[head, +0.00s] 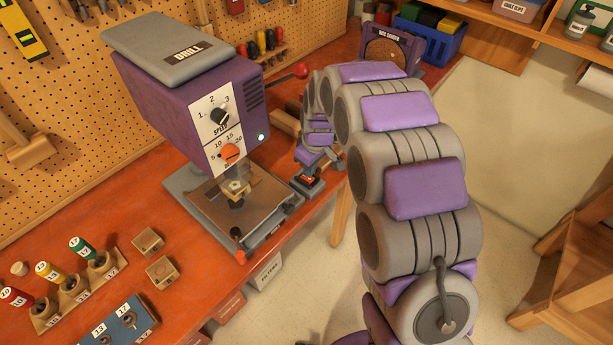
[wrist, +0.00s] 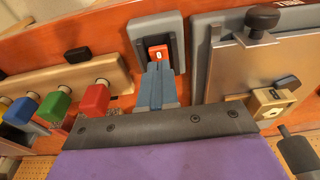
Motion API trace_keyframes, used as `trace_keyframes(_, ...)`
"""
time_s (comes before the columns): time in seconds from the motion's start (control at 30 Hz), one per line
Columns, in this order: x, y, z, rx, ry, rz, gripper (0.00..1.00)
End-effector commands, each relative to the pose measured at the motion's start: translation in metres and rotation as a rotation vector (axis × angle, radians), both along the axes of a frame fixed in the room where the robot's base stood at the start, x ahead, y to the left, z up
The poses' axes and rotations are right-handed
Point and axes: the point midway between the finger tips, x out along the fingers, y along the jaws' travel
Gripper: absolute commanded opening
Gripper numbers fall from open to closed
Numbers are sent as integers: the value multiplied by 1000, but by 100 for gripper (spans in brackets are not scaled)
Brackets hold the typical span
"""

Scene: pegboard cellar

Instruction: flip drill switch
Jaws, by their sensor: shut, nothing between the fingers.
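The purple drill (head: 180,100) stands on the orange bench, with a speed dial, an orange knob and a small lit green lamp on its front. Its switch (head: 307,181) is a red-orange rocker in a grey box at the bench's front edge, right of the drill base. In the wrist view the rocker (wrist: 158,52) shows a white mark like a 0. My gripper (wrist: 160,68) is shut and empty, its blue-grey fingertips at the rocker's lower edge in that view. I cannot tell whether they touch it. In the head view my arm reaches down over the switch and partly hides the gripper.
The drill's grey base and plate (wrist: 230,75) lie close to the right of the switch in the wrist view. A wooden rack (wrist: 60,75) with coloured handles is to the left. A disc sander (head: 385,55) stands farther back. Numbered bits in wooden holders (head: 75,290) are at lower left.

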Motion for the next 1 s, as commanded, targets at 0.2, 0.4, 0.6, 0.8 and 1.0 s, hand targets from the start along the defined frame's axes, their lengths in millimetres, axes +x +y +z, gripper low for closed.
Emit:
trace_keyframes(0.2, 0, 0, 0, 0, 0, 0, 0)
trace_keyframes(0.4, 0, 0, -1, 0, 0, 0, 0)
trace_keyframes(0.6, 0, 0, -4, 0, 0, 0, 0)
trace_keyframes(0.8, 0, 0, -6, 0, 0, 0, 0)
trace_keyframes(1.0, 0, 0, -9, 0, 0, 0, 0)
